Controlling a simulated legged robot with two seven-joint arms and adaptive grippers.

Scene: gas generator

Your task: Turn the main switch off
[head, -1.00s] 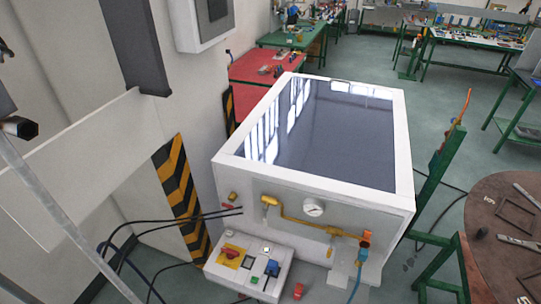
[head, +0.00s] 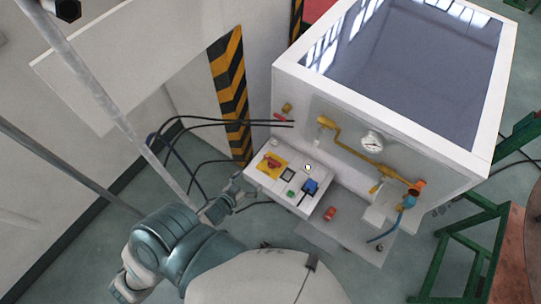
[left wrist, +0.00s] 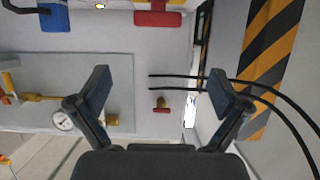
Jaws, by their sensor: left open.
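The main switch (head: 270,164) is a red knob on a yellow plate, at the left end of the white control box (head: 262,185) in the head view. A red part at the top edge of the left wrist view (left wrist: 157,18) looks like its knob, cut off by the frame. My left gripper (head: 239,187) is just left of the control box, apart from the switch. In the left wrist view its two fingers (left wrist: 157,92) are spread with nothing between them. The knob's exact angle is too small to tell. My right gripper is not in view.
Black cables (head: 205,122) run from the wall to the generator housing (head: 284,88). Beside the switch are a green button (head: 290,193) and a blue plug (head: 311,185). A gauge (head: 372,141) and yellow pipe (head: 350,146) are on the front. A striped post (head: 230,95) stands behind.

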